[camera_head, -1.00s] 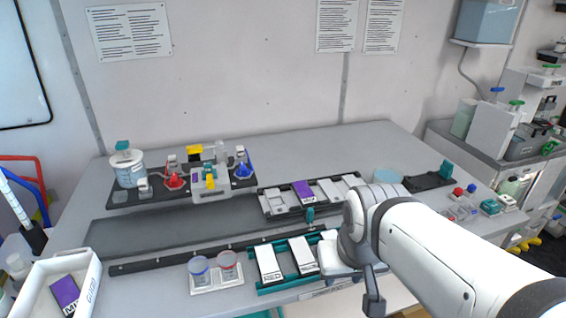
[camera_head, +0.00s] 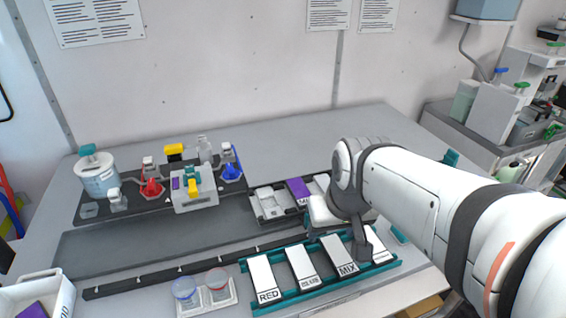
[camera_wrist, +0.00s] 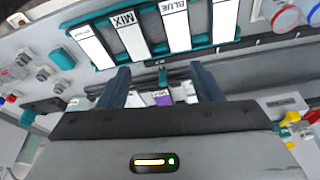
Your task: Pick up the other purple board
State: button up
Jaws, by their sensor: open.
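A purple board (camera_head: 299,188) lies in the grey slotted rack (camera_head: 268,214) at the back of the bench, beside white slots. A second purple board (camera_head: 34,311) lies in the white bin (camera_head: 62,291) at the lower left, cut off by the frame edge. My gripper (camera_wrist: 159,70) is open and empty in the wrist view. A small patch of the purple board (camera_wrist: 162,99) shows between its two dark fingers, mostly hidden by the gripper body. In the head view my arm hides the fingertips and the right part of the rack.
A teal rack (camera_head: 315,291) with several white labelled boards stands at the front. Two cups sit in a white holder (camera_head: 208,303) beside it. A dark tray (camera_head: 130,206) with jars, flasks and a device stands at the back left. The dark strip (camera_head: 160,238) is clear.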

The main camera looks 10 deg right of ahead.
jog(key=o, duration=0.3)
jog(key=shift+n, duration=0.4)
jog(key=w, duration=0.4)
jog(key=w+f+b, duration=0.1)
jog(key=w, duration=0.3)
jog(key=w+f, duration=0.1)
jog(key=w, duration=0.2)
jog(key=shift+w+d, duration=0.15)
jog(key=shift+w, duration=0.25)
jog(key=shift+o, duration=0.2)
jog(key=n+t+b, duration=0.1)
jog(key=b, duration=0.1)
send_near(301, 191)
jog(key=shift+w+d+f+y, duration=0.1)
jog(key=shift+d+y, duration=0.2)
jog(key=shift+d, duration=0.1)
jog(key=shift+w+f, duration=0.2)
jog(key=shift+f, duration=0.05)
jog(key=shift+s+a+p+x, duration=0.1)
jog(key=shift+p+x, duration=0.25)
jog(key=shift+x, duration=1.45)
jog(key=shift+s+a+p+x, duration=0.15)
jog(key=shift+p+x, duration=0.15)
jog(key=shift+x, duration=1.5)
